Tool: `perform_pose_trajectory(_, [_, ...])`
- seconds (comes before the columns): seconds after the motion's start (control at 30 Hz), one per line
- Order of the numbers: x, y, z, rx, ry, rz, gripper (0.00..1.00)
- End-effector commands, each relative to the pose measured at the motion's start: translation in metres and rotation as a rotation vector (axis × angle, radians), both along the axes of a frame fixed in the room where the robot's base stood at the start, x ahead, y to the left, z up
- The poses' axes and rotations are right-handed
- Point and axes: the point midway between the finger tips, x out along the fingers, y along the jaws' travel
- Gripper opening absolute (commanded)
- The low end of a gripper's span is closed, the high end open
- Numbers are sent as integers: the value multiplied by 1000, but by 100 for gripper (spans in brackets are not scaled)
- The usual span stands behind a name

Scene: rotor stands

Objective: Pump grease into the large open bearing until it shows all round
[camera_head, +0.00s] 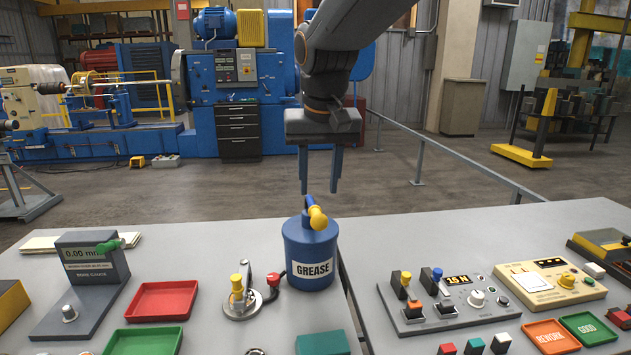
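A blue can labelled GREASE (312,265) stands upright on the grey bench, with a blue lever and yellow knob (317,217) on top. A red-tipped nozzle (273,280) sticks out from its left side. My gripper (319,190) points down above the can, its two fingers apart with nothing between them; they appear clear of the lever. A round metal piece (241,306) with a yellow-topped post sits left of the can. I cannot tell whether it is the large open bearing. Part of a dark ring (256,352) shows at the bottom edge.
A bore gauge (88,266), a red tray (162,301) and a green tray (146,341) lie left. Switch panels (446,300), a REWORK tray (551,337) and a GOOD tray (588,329) lie right.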

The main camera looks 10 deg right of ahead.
Motion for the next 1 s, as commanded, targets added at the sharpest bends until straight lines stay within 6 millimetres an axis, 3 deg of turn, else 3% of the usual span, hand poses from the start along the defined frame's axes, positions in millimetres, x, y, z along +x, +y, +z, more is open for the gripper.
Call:
perform_pose_trajectory(0.6, [24, 1, -79, -1, 1, 2, 38])
perform_pose_trajectory(1.0, [28, 1, -90, 0, -1, 2, 38])
